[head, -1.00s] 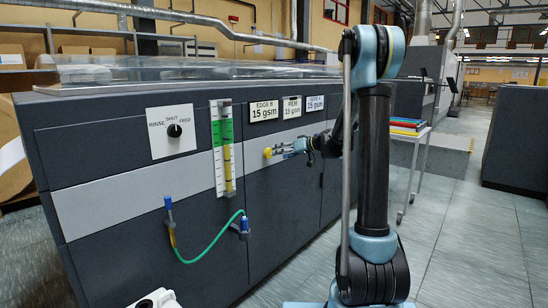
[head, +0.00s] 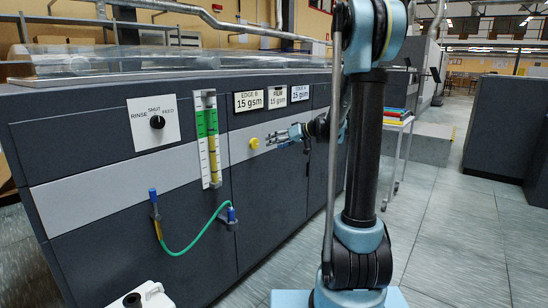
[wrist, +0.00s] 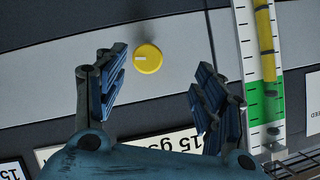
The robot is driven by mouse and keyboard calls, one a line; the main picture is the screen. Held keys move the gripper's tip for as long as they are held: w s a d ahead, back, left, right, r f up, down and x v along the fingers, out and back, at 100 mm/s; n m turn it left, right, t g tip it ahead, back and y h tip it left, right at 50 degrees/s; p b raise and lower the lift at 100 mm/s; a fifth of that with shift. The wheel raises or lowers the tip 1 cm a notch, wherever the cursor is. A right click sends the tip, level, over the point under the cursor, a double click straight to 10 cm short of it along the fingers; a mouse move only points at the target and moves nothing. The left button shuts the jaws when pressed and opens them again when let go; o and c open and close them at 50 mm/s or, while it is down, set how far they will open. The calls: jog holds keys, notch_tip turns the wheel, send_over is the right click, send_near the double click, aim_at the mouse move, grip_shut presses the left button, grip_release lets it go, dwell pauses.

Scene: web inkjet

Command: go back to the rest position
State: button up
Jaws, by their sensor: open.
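My gripper (head: 286,137) is open and empty in the head view, in front of the grey machine panel. It is just right of a round yellow knob (head: 254,143) with a small gap between them. In the wrist view my two dark ridged fingers (wrist: 160,88) are spread wide, with nothing between them. The yellow knob (wrist: 148,58) shows beyond them, its white mark pointing left in that picture. My arm's upright links fill the right middle of the head view and hide part of the panel.
A gauge with green and yellow bands (head: 208,140), a black selector dial (head: 157,122) and a green hose (head: 195,240) are on the panel to the left. A white stand with coloured folders (head: 397,116) is behind my arm. Floor at right is clear.

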jog(key=s+d+f+m+g+h, duration=0.1)
jog(key=s+d+f+m+h, duration=0.15)
jog(key=s, duration=0.95)
jog(key=s+d+f+m+g+h, duration=0.1)
jog(key=s+d+f+g+h, duration=0.2)
jog(key=s, duration=0.9)
jog(key=s+d+f+m+h, duration=0.1)
jog(key=s+d+f+h, duration=0.2)
jog(key=s, duration=0.7)
jog(key=s+d+f+m+h, duration=0.2)
jog(key=s+d+f+h, duration=0.1)
jog(key=s+d+f, duration=0.4)
jog(key=s+d, duration=0.2)
jog(key=s, duration=0.1)
jog(key=shift+d+m, duration=0.1)
jog(key=shift+m, duration=0.15)
jog(key=shift+w+f, duration=0.2)
jog(key=shift+w, duration=0.25)
